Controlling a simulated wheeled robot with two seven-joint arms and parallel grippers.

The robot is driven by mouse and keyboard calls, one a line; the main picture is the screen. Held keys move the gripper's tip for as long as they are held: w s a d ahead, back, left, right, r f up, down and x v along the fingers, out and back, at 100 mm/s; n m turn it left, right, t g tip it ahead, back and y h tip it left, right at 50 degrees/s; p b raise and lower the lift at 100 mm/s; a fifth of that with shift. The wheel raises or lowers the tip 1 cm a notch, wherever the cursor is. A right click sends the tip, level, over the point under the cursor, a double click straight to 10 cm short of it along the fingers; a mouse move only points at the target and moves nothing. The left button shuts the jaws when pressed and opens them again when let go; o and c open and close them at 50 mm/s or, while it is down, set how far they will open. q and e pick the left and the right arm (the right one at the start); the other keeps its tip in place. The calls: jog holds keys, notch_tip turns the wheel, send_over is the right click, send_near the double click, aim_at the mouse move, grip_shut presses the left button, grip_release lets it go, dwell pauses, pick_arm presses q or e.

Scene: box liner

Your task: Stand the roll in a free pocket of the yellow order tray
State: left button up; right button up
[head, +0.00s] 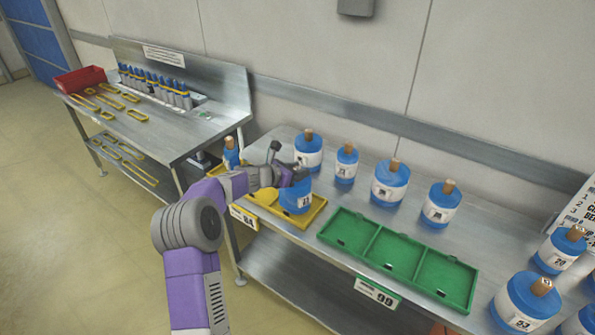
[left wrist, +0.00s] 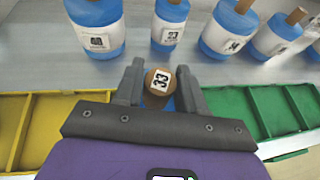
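A blue roll (head: 297,198) with a white label and a wooden core stands upright under my left gripper (head: 288,172), in front of the right part of the yellow order tray (head: 316,212). In the left wrist view its core top, marked 33 (left wrist: 158,81), sits between the two fingers of my left gripper (left wrist: 160,84), which appear closed against it. I cannot tell whether its base touches the tray. The yellow tray shows at left in the left wrist view (left wrist: 58,118), with bare pockets. My arm hides part of the tray. My right gripper is out of view.
An empty green tray (head: 395,252) lies right of the yellow one. Several blue rolls stand behind the trays, including one (head: 309,148) near my gripper, and more (head: 522,303) stand at right. A second bench (head: 160,115) holds a red bin (head: 80,80) and bottles.

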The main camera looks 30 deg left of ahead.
pick_arm(q)
jog(key=o, duration=0.4)
jog(key=shift+c, duration=0.2)
jog(key=shift+s+r, duration=0.1)
jog(key=shift+r, duration=0.15)
jog(key=p+v, duration=0.1)
jog(key=v, duration=1)
jog(key=shift+s, duration=0.35)
